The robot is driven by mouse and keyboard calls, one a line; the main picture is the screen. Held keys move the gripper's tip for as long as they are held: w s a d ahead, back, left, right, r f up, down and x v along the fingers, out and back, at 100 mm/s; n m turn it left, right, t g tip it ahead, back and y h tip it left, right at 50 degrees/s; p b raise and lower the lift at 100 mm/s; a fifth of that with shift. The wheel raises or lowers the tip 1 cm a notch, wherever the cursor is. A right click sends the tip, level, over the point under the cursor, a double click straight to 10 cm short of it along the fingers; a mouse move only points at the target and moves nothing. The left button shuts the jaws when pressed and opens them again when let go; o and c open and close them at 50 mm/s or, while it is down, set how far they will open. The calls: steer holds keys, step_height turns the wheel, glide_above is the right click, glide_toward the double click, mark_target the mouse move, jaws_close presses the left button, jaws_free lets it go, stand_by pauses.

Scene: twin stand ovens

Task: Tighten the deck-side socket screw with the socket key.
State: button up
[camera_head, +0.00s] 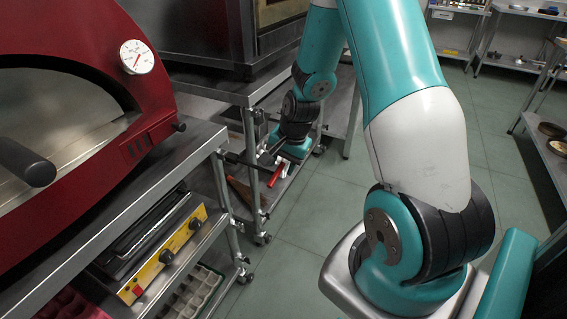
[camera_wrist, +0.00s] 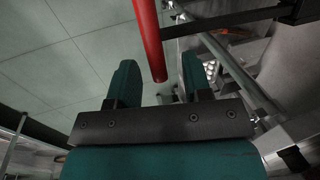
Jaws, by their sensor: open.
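A red rod (camera_head: 277,173) hangs at a slant by the leg of the oven stand in the head view. In the wrist view the red rod (camera_wrist: 149,40) comes down from the top edge and its rounded end lies between my fingers as seen there. I cannot tell whether it is the socket key's handle. My gripper (camera_wrist: 159,64) is open, with a gap on both sides of the rod and nothing clasped. In the head view my gripper (camera_head: 279,154) is low beside the stand, partly hidden. I cannot make out the deck-side socket screw in either view.
A red oven (camera_head: 85,165) stands on a steel stand (camera_head: 190,150) at left, with a second oven (camera_head: 275,35) behind. Stand legs and rails are close to my gripper. A yellow control panel (camera_head: 170,255) is below the red oven. Green tiled floor (camera_head: 330,200) is open at centre.

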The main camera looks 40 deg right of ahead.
jaws_close()
steer(key=shift+w, duration=0.1)
stand_by(0.3)
steer(key=shift+y+p, duration=0.3)
steer(key=shift+p, duration=0.15)
steer(key=shift+f+y+p, duration=0.1)
steer(key=shift+y+p, duration=0.3)
steer(key=shift+p, duration=0.05)
steer(key=shift+f+m+g+y+p, duration=0.15)
steer(key=shift+f+g+y+p, duration=0.2)
steer(key=shift+y+p, duration=0.3)
steer(key=shift+f+m+g+y+p, duration=0.2)
steer(key=shift+g+y+p, duration=0.2)
steer(key=shift+y, duration=0.45)
steer(key=shift+f, duration=0.1)
steer(key=shift+y, duration=0.3)
